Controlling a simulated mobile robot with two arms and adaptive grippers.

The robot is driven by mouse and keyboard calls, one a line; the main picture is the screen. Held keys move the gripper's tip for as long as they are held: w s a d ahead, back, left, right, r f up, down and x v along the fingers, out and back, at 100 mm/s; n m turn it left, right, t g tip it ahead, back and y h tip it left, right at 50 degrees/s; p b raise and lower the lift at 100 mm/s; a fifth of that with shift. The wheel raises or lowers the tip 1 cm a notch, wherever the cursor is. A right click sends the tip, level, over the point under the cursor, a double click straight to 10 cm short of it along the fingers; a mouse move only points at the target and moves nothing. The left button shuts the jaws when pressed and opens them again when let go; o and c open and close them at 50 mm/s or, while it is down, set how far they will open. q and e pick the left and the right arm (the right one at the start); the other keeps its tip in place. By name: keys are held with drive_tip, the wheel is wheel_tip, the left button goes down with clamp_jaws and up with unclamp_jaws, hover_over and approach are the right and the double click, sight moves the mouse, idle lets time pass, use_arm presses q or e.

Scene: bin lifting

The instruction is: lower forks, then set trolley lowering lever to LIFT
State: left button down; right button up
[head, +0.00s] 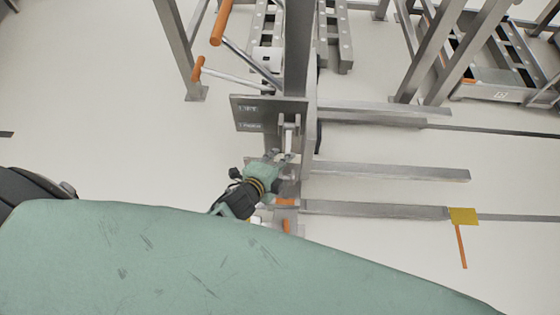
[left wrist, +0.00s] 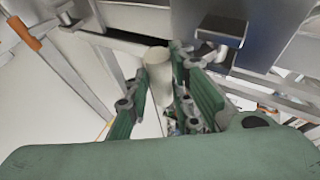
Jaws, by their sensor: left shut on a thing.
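The trolley has a grey mast (head: 297,60) and a dark plate (head: 262,112) with two small labels; the upper appears to read LIFT. My left gripper (head: 283,158) is just below this plate, beside the mast. In the left wrist view its green-padded fingers (left wrist: 168,105) are on either side of a pale, round-ended lever (left wrist: 158,72), shut on it. The lever's lower part is hidden between the fingers. Grey fork bars (head: 392,171) reach out to the right, low over the floor. My right gripper is in neither view.
Orange-gripped handles (head: 222,22) rise left of the mast. Metal frames with legs (head: 425,50) stand at the upper right. A yellow floor marker (head: 463,216) lies beside a floor strip at the right.

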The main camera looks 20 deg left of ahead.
use_arm(q)
drive_tip(key=shift+a+f, duration=0.2)
drive_tip(key=shift+f, duration=0.05)
drive_tip(key=c, duration=1.9)
unclamp_jaws()
drive_tip(key=o, duration=0.4)
drive_tip(key=shift+w+f, duration=0.2)
drive_tip(key=shift+w, duration=0.05)
drive_tip(key=shift+c, duration=0.2)
drive_tip(key=shift+s, duration=0.1)
drive_tip(key=v, duration=1.2)
drive_tip(key=shift+r, duration=0.3)
drive_tip(key=shift+d, duration=0.15)
